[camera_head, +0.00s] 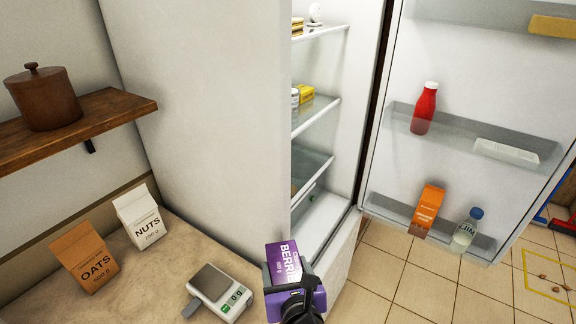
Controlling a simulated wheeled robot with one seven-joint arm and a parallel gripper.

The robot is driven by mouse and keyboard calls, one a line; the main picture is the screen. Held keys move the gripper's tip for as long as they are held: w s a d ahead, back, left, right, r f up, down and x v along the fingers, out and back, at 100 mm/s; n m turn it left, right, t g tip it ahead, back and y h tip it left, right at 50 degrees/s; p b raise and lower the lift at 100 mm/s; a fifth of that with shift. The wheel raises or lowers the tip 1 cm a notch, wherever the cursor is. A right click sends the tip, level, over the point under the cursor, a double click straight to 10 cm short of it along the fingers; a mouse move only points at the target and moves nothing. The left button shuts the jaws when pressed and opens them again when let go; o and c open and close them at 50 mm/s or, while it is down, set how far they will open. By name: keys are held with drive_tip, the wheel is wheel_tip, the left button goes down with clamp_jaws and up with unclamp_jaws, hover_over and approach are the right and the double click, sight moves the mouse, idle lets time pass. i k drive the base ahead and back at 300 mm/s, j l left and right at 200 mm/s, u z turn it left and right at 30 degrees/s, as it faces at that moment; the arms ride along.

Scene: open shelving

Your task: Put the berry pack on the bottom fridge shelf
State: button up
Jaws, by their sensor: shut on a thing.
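The berry pack is a purple box (283,258) with "BERRIES" lettering, at the bottom middle of the head view. My gripper (291,278) is shut on it, its dark fingers around the lower part of the pack. The pack is in front of the fridge opening and outside the fridge. The fridge stands open, with several shelves visible past its side wall. The bottom fridge shelf (322,212) is a pale surface low in the opening; its left part is hidden by the wall.
The fridge door (460,80) is open at the right, its racks holding a red bottle (425,108), an orange carton (429,204) and a clear bottle (467,229). A scale (218,291), nuts carton (139,216) and oats carton (84,258) stand on the counter at left.

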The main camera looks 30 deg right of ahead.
sight(294, 167)
drive_tip(key=i+l+z, duration=0.1)
drive_tip(key=i+z, duration=0.25)
drive_tip(key=i+l+z, duration=0.2)
drive_tip(key=i+z, duration=0.25)
drive_tip(key=i+l, duration=0.05)
drive_tip(key=i, duration=0.05)
